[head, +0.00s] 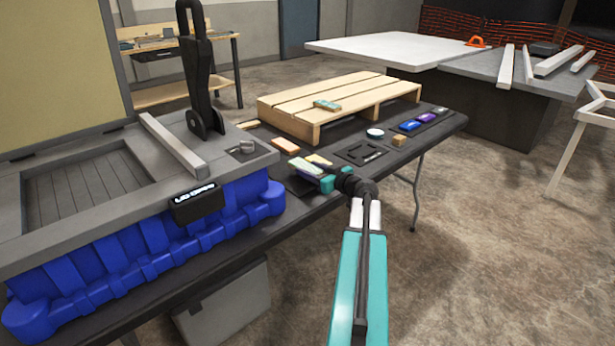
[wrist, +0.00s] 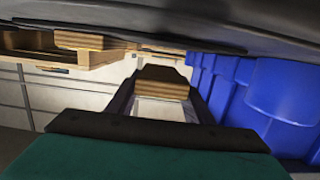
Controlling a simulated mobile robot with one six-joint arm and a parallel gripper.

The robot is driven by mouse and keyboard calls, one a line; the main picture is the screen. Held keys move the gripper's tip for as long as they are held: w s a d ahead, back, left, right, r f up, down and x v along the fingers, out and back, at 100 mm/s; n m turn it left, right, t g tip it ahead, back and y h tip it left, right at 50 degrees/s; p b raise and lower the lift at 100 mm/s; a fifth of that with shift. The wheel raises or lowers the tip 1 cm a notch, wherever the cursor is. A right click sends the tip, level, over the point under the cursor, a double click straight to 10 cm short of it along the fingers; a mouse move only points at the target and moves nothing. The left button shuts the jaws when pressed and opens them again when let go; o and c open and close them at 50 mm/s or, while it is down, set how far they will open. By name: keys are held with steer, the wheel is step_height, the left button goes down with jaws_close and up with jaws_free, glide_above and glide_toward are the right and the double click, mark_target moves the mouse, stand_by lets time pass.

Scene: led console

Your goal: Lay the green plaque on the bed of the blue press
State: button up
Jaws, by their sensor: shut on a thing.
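The blue press (head: 150,240) stands at the left of the head view, with a grey frame on top and a recessed slatted bed (head: 88,185), which is bare. Its tan lid panel (head: 55,75) stands raised behind the bed. My gripper (head: 322,178) is right of the press, low over the black table, shut on a pale, greenish plaque (head: 306,168). Its exact shade and the grip are hard to make out. Another green-topped plaque (head: 327,104) lies on the wooden pallet. In the wrist view, my gripper's dark and teal parts hide much.
An orange block (head: 286,146) and a yellow block (head: 319,160) are near my gripper. The pallet (head: 340,95) occupies the table's back. A layered block (wrist: 162,82) shows ahead in the wrist view.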

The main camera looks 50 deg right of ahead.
steer(key=shift+w+d+f, duration=0.1)
steer(key=shift+w+d, duration=0.4)
steer(key=shift+w, duration=0.25)
steer(key=shift+f, duration=0.1)
steer(key=shift+f, duration=1.65)
steer(key=shift+f, duration=0.15)
steer(key=o, duration=1.1)
steer(key=shift+r, duration=0.2)
steer(key=s, duration=0.4)
steer(key=s+r, duration=0.1)
steer(key=s, duration=0.3)
steer(key=s+a, duration=0.1)
steer(key=s, duration=0.3)
steer(key=shift+r+b, duration=0.35)
